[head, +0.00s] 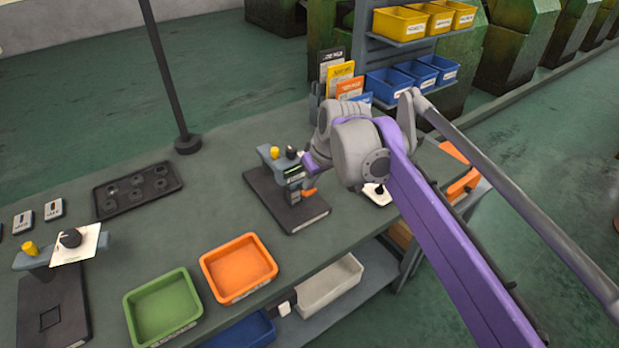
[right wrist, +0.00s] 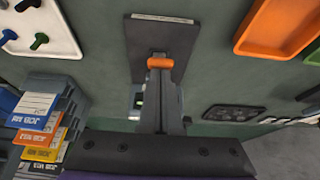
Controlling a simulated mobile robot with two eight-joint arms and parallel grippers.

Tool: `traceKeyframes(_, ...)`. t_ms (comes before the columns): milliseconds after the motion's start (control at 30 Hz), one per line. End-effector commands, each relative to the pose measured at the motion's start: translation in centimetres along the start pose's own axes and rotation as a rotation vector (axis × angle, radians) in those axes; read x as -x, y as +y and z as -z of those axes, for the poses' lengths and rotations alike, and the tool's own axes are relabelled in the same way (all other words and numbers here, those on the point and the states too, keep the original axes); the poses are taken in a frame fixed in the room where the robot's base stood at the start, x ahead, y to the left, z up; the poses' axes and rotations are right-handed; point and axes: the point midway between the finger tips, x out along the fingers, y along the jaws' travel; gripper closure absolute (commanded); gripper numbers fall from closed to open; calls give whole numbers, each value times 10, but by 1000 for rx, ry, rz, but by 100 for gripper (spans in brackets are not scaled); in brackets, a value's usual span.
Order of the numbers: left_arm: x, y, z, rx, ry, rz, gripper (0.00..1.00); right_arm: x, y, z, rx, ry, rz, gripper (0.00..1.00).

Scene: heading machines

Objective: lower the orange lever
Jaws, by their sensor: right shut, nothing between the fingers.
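The orange lever (head: 308,192) sits low on the front of a small grey test stand (head: 270,154) with a yellow button and a black knob on top. The stand rises from a dark base plate (head: 302,216) on the bench. My right gripper (head: 304,163) is beside the stand, close to the lever; its wrist and arm cover part of the view there. In the right wrist view the fingers (right wrist: 160,85) are shut and empty, and the orange lever (right wrist: 160,62) shows right at their tips. I cannot tell whether they touch it. My left gripper is not in view.
An orange tray (head: 238,268) and a green tray (head: 162,306) lie on the bench left of the stand. A black tray with holes (head: 137,190) is behind them. A second stand (head: 50,318) is at far left. A rack with blue bins (head: 389,84) stands behind my arm.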

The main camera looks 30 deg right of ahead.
Motion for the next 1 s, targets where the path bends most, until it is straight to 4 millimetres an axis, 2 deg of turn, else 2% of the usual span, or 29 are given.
traceKeyframes(367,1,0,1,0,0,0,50,-3,1,-10,-2,119,-2,100)
traceKeyframes(767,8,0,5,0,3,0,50,-18,1,-33,-5,465,-3,100)
traceKeyframes(1000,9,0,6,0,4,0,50,-24,0,-36,0,453,-1,100)
